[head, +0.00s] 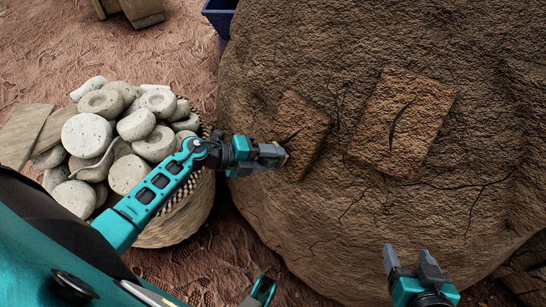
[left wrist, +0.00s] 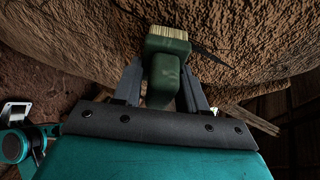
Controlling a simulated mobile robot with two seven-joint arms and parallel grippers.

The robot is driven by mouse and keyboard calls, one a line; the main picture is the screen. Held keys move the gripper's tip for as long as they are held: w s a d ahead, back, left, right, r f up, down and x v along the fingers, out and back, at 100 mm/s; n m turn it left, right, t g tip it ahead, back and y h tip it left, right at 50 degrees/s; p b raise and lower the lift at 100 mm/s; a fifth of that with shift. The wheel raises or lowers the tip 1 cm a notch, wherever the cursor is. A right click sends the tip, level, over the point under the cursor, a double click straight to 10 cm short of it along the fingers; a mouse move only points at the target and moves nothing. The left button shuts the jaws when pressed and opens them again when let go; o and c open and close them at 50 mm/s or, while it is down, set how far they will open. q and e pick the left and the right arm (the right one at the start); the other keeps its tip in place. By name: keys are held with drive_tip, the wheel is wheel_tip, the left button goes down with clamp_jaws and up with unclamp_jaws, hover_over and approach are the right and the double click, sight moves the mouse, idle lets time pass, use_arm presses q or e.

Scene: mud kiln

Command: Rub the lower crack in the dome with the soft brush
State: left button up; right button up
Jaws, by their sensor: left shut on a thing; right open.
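The mud dome (head: 330,225) fills the right of the head view and the top of the left wrist view (left wrist: 240,50). Two lighter patches lie on it, each with a dark crack: a left crack (head: 291,136), slightly lower in the picture, and a right crack (head: 397,124). My left gripper (head: 275,154) is beside the left patch, shut on the soft brush. The brush has a dark green handle (left wrist: 163,75) and pale bristles (left wrist: 168,32) pointing at the dome; I cannot tell whether they touch it. My right gripper (head: 410,260) is open and empty before the dome's lower part.
A woven basket (head: 183,218) heaped with pale round stones (head: 128,125) stands at left, under my left arm. Wooden boards (head: 22,132) lie behind it. A blue container (head: 220,16) and a wooden piece (head: 142,12) are at the top. Bare reddish ground shows between basket and dome.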

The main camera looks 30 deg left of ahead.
sight(266, 162)
use_arm(q)
drive_tip(key=s+r+p, duration=0.1)
drive_tip(key=s+a+r+p, duration=0.1)
drive_tip(key=s, duration=0.1)
drive_tip(key=shift+s+a, duration=0.1)
drive_tip(key=shift+a, duration=0.05)
drive_tip(key=shift+s+a+r+p, duration=0.1)
drive_tip(key=shift+s+a+p, duration=0.1)
drive_tip(key=shift+s+p, duration=0.35)
drive_tip(key=shift+s, duration=0.1)
drive_tip(key=shift+s+a+r+p, duration=0.3)
drive_tip(key=shift+s+p, duration=0.15)
drive_tip(key=shift+s, duration=0.2)
drive_tip(key=shift+s+a+r+p, duration=0.3)
drive_tip(key=shift+s+p, duration=0.1)
drive_tip(key=shift+s, duration=0.2)
